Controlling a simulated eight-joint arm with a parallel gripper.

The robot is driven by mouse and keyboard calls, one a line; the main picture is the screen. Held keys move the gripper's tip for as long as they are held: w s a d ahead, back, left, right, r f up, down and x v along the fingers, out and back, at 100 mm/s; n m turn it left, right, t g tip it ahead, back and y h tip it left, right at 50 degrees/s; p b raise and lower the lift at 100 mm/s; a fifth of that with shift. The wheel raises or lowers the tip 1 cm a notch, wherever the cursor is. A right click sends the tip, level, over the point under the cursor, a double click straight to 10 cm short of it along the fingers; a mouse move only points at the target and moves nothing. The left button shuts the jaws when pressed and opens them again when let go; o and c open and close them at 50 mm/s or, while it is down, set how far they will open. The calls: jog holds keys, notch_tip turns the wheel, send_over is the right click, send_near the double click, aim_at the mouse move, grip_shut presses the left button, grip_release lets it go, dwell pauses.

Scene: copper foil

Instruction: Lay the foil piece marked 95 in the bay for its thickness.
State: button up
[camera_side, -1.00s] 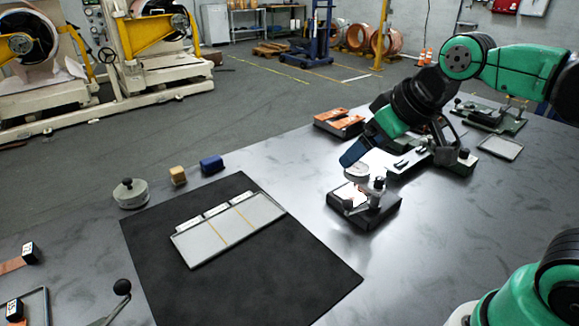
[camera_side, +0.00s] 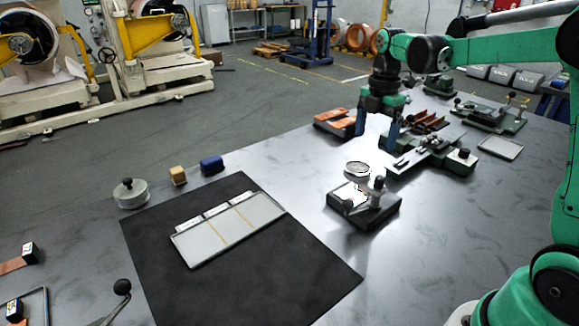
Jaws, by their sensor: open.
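A flat grey tray (camera_side: 205,250) with thin orange dividing lines and several pale label tabs along its far edge lies on a black mat (camera_side: 290,265). The tray's bays look empty and the label writing is too small to read. Orange copper foil (camera_side: 337,116) lies on a dark holder at the back. Another copper strip (camera_side: 12,266) lies at the left edge beside a labelled black block. I cannot read 95 on any piece. My gripper (camera_side: 378,128) is open, pointing down near the back holder, its blue fingers apart with nothing visible between them.
A small dark gauge stand (camera_side: 365,212) with a bright plate and a round silver dish (camera_side: 357,168) stand right of the mat. A green fixture (camera_side: 432,160) sits behind them. A silver weight (camera_side: 130,193), yellow block (camera_side: 178,176) and blue block (camera_side: 212,165) stand behind the mat.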

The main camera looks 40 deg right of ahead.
notch_tip(320, 180, down, 11)
jog(key=shift+r, duration=0.2)
dwell(0.3)
grip_shut()
dwell(0.4)
jog(key=shift+r, duration=0.1)
jog(key=shift+d, duration=0.3)
jog(key=shift+d, duration=0.35)
jog(key=shift+d, duration=0.35)
jog(key=shift+d, duration=0.35)
jog(key=shift+d, duration=1.3)
